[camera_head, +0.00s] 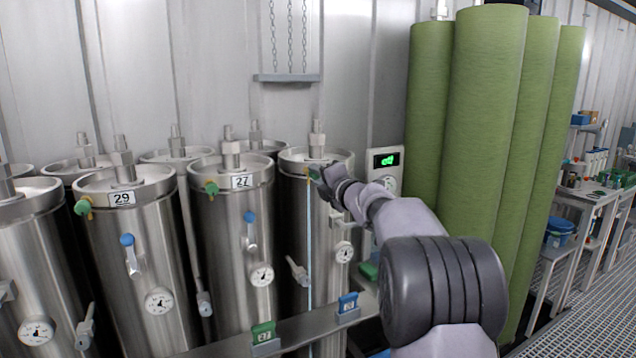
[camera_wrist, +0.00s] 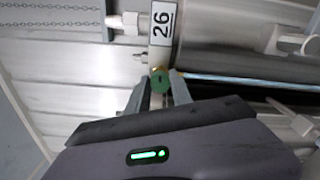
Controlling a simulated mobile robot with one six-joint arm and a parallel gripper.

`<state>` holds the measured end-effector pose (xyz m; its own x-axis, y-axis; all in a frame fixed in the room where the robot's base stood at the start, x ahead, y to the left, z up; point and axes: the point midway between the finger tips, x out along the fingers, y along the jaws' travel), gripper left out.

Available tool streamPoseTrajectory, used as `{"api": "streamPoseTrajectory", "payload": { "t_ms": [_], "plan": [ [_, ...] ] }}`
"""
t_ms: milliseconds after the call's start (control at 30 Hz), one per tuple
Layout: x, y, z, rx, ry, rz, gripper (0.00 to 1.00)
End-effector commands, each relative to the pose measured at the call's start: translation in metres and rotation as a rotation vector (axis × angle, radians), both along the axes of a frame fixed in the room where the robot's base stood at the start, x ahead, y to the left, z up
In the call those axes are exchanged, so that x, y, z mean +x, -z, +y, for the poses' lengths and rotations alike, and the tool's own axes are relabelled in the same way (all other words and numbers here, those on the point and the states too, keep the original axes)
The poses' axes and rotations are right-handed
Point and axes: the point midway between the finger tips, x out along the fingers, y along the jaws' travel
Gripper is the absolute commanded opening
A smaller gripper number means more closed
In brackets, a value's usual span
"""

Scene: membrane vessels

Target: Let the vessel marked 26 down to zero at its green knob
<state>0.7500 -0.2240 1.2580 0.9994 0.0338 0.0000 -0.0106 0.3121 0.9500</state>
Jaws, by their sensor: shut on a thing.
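The vessel marked 26 (camera_wrist: 203,40) shows its number plate (camera_wrist: 162,24) in the wrist view. In the head view it is the steel vessel (camera_head: 296,215) at the right end of the front row, its plate hidden there. Its green knob (camera_wrist: 159,80) sits between the fingers of my gripper (camera_wrist: 158,92), which is shut on it. A thin pale stream (camera_head: 309,245) runs down the vessel's front below the knob in the head view. My gripper (camera_head: 322,175) reaches the vessel's upper rim from the right. A pressure gauge (camera_head: 343,251) is on the vessel; its reading is too small to tell.
Vessels 27 (camera_head: 230,215) and 29 (camera_head: 125,245) stand close on the left, each with a green knob and a blue-handled valve. A rail (camera_head: 300,328) with green and blue tags runs in front. Tall green rolls (camera_head: 490,130) stand on the right. A wall panel (camera_head: 385,162) is behind my arm.

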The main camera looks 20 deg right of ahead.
Motion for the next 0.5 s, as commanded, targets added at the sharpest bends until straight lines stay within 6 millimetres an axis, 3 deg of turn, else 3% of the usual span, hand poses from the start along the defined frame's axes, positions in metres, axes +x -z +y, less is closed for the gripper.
{"api": "streamPoseTrajectory", "payload": {
  "t_ms": [500],
  "plan": [
    [0.0, 0.0001, 0.0, -0.184, 0.0, -0.006, 0.0]
  ]
}}
